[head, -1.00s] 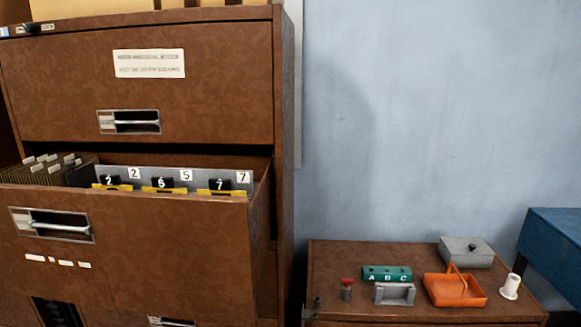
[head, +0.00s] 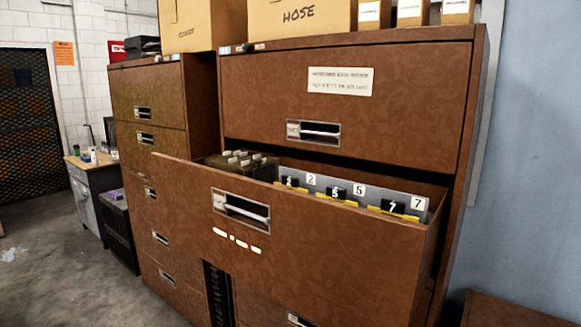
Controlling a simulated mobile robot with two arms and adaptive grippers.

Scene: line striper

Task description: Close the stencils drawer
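The open drawer (head: 310,245) of the brown filing cabinet (head: 465,120) is pulled out toward me in the head view. The drawer above, with a printed white label (head: 340,81), is shut. Neither of my grippers is in view.
A second brown cabinet (head: 150,95) stands to the left. Cardboard boxes (head: 302,20) sit on top. A desk (head: 92,160) and a dark mesh door (head: 35,120) are farther left. The grey floor (head: 60,270) at left is mostly open. A low brown top (head: 510,312) shows at bottom right.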

